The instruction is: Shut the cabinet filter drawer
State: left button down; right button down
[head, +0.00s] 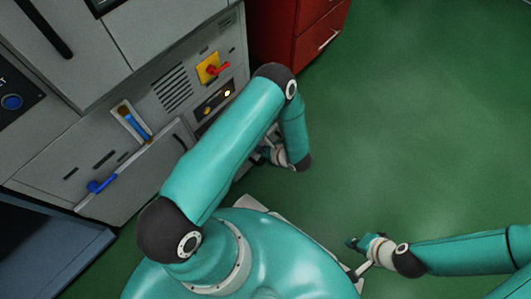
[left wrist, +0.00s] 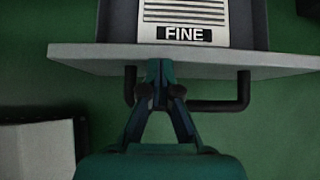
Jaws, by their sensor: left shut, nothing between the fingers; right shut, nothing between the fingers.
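In the left wrist view the filter drawer's pale grey front panel (left wrist: 225,56) runs across the top, seen from above. Behind it, part of the drawer's inside shows, with a filter (left wrist: 184,12) labelled "FINE", so the drawer stands out. A black bar handle (left wrist: 215,105) sits on the panel's near side. My left gripper (left wrist: 160,68) is shut and empty, its tips at the panel between the handle's posts; I cannot tell if they touch. In the head view my left gripper (head: 268,154) is partly hidden by my arm, which also hides the drawer. My right gripper (head: 355,243) is shut and empty, over the floor.
A red drawer unit (head: 300,30) stands beyond. Green floor (head: 430,120) is free at right.

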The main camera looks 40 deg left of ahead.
pick_arm(q)
jog(key=a+b, duration=0.2)
jog(key=a, duration=0.4)
jog(key=w+a+b, duration=0.1)
jog(key=a+b, duration=0.1)
jog(key=a, duration=0.5)
jog(key=a+b, duration=0.2)
jog(key=a, duration=0.5)
jog(key=shift+w+a, duration=0.1)
jog(key=shift+w, duration=0.2)
jog(key=shift+w+a, duration=0.1)
jog(key=shift+a, duration=0.4)
jog(key=shift+a+r, duration=0.1)
